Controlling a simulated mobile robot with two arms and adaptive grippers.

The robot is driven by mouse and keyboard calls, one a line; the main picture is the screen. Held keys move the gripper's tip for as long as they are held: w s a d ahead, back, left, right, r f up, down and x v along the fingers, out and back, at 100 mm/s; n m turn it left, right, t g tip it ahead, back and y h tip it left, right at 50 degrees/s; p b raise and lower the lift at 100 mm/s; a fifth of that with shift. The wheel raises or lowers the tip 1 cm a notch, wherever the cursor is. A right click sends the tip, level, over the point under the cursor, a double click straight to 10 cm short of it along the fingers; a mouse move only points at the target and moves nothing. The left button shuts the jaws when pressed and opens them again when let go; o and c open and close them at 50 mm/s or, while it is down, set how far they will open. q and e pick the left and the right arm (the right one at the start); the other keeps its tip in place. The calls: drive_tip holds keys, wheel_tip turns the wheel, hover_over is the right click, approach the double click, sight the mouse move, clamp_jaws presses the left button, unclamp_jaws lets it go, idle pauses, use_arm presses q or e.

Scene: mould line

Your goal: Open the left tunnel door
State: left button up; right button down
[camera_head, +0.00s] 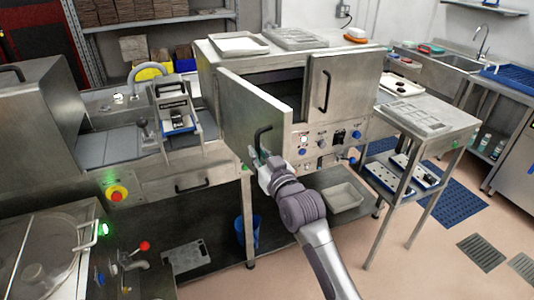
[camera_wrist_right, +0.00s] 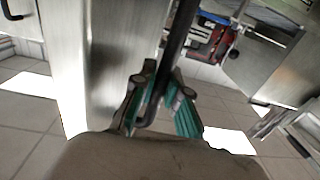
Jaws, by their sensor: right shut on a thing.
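The left tunnel door (camera_head: 250,112) is a steel panel on the front of the steel tunnel cabinet (camera_head: 290,58). It stands swung outward, and a dark opening shows behind it. Its black bar handle (camera_head: 263,136) is near the door's free edge. My right gripper (camera_head: 261,160) is at the lower end of this handle. In the right wrist view the green-padded fingers (camera_wrist_right: 160,108) are shut around the black handle (camera_wrist_right: 172,60), beside the door panel (camera_wrist_right: 105,60). The right tunnel door (camera_head: 336,85) is closed. My left gripper is not in view.
A control panel with knobs (camera_head: 325,140) sits below the doors. A steel side table (camera_head: 428,118) stands to the right and a lever machine (camera_head: 176,112) to the left. A grey tray (camera_head: 343,197) lies on the lower shelf. The floor (camera_head: 420,260) at front right is mostly clear.

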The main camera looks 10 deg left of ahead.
drive_tip(key=shift+r, duration=0.15)
drive_tip(key=c, duration=1.2)
unclamp_jaws()
drive_tip(key=shift+s+d+f, duration=0.1)
drive_tip(key=shift+f, duration=0.1)
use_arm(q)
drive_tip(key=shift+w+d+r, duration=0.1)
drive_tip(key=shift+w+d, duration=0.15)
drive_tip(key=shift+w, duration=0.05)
use_arm(e)
drive_tip(key=v, duration=1.1)
drive_tip(key=shift+s, duration=0.3)
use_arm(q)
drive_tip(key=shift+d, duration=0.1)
